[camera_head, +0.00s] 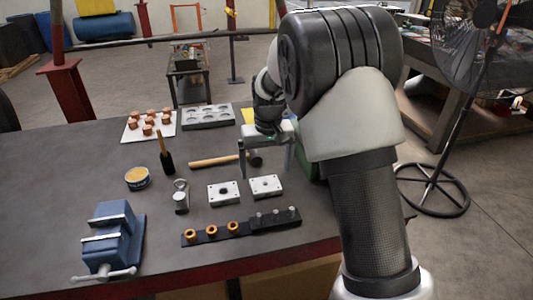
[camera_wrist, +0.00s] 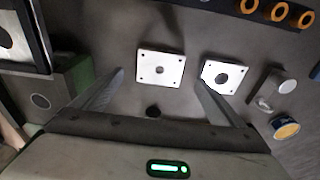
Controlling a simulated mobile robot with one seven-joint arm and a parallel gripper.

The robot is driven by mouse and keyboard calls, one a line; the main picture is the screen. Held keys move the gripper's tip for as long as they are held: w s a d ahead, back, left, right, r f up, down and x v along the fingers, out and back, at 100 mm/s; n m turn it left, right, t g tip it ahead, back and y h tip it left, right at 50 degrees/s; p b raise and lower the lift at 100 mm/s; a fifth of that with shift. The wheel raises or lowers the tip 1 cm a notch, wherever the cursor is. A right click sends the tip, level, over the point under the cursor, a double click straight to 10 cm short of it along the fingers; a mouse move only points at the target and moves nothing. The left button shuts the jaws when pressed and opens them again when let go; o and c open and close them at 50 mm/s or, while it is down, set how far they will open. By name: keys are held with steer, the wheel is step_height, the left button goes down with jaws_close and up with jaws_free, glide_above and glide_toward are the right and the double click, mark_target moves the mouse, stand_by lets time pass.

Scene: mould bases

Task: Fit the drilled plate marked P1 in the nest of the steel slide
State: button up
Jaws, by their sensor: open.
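Two pale square plates, each with a central hole and small corner holes, lie flat on the dark bench. The right plate (camera_head: 266,182) also shows in the wrist view (camera_wrist: 147,78); the left plate (camera_head: 214,197) shows there too (camera_wrist: 211,70). I cannot read a P1 mark on either. My gripper (camera_head: 265,171) is open and empty, above the bench by the right plate; in the wrist view its fingers (camera_wrist: 160,76) spread either side of that plate. A green and grey block (camera_wrist: 72,85) and a dark-framed pale piece with a dark hole (camera_wrist: 12,25) stand left; I cannot tell which is the slide.
A hammer (camera_head: 211,161) lies behind the plates. A dark bar with orange rings and pegs (camera_head: 243,228) lies in front. A blue vise (camera_head: 106,240), a tin (camera_head: 137,178) and a brush (camera_head: 166,161) are left. A grey tray (camera_head: 207,116) is behind. My arm hides the bench's right side.

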mark_target(265, 179)
steer(key=f, duration=0.6)
steer(key=shift+w+f, duration=0.1)
steer(key=shift+w, duration=0.25)
steer(key=c, duration=1.4)
steer(key=shift+c, duration=0.2)
steer(key=shift+r, duration=0.3)
steer(key=shift+r+p, duration=0.5)
steer(key=shift+r, duration=0.3)
